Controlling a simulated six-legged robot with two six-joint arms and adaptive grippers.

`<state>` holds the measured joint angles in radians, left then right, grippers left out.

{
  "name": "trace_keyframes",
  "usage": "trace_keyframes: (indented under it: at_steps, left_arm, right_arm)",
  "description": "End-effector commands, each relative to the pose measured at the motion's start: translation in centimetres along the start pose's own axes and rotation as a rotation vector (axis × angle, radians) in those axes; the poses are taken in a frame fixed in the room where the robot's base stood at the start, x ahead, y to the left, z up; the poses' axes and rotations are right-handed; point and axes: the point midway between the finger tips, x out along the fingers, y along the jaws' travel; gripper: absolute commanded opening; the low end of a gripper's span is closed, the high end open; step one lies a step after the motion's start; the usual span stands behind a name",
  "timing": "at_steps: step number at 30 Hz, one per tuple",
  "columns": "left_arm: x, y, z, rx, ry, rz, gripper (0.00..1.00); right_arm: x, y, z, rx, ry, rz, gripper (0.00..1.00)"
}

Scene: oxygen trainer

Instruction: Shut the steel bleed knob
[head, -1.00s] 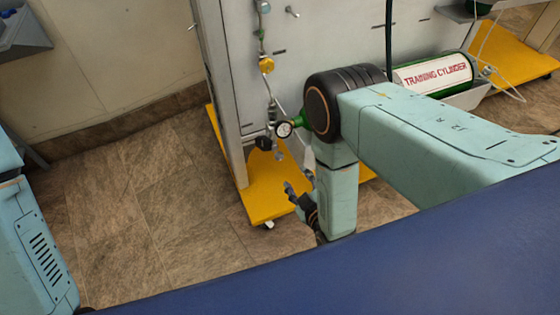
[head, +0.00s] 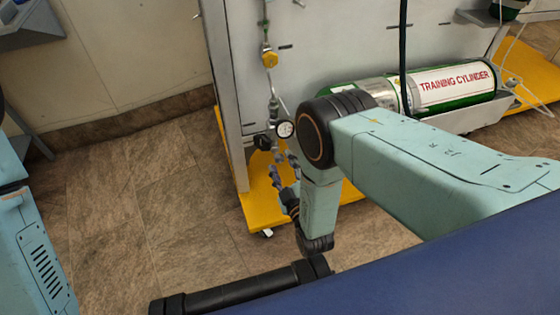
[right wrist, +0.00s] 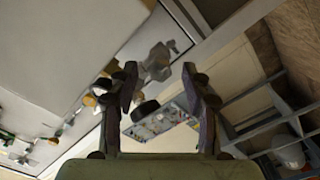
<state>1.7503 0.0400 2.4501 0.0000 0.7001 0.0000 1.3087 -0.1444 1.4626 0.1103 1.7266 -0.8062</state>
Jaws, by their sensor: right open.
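My right gripper (head: 279,166) is open, just below the pressure gauge (head: 285,130) and the black knob (head: 262,142) at the panel's left edge. In the right wrist view its two fingers (right wrist: 160,72) stand apart with nothing gripped. A grey, lobed metal piece (right wrist: 158,60), which looks like the steel bleed knob, shows between and slightly beyond the fingertips; contact cannot be told. In the head view the steel knob is too small and too covered by the gripper to make out. My left gripper is out of view.
The grey panel (head: 350,40) stands on a yellow wheeled base (head: 258,213). A yellow fitting (head: 269,58) sits on the pipe above the gauge. The training cylinder (head: 455,85) lies at right. The tiled floor (head: 150,200) left of the panel is clear.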

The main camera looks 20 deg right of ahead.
Motion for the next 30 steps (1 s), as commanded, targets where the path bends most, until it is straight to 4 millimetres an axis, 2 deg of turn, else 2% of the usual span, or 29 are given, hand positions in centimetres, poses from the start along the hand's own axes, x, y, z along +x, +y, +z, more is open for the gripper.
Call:
trace_keyframes:
  at_steps: [3, 6, 17, 30]
  left_arm:
    - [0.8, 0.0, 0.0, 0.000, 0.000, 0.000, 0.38]
    - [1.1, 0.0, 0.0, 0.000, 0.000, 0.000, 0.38]
    - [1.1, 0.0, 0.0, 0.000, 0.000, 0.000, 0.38]
    - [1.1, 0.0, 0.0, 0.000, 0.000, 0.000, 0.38]
  right_arm:
    - [1.6, -0.1, 0.1, 0.000, 0.002, 0.000, 0.48]
    - [2.4, -0.1, 0.1, 0.000, 0.002, -0.002, 0.48]
    - [2.8, 0.1, 0.1, 0.000, 0.002, -0.004, 0.47]
    - [2.8, 0.1, 0.1, 0.000, 0.002, -0.004, 0.10]
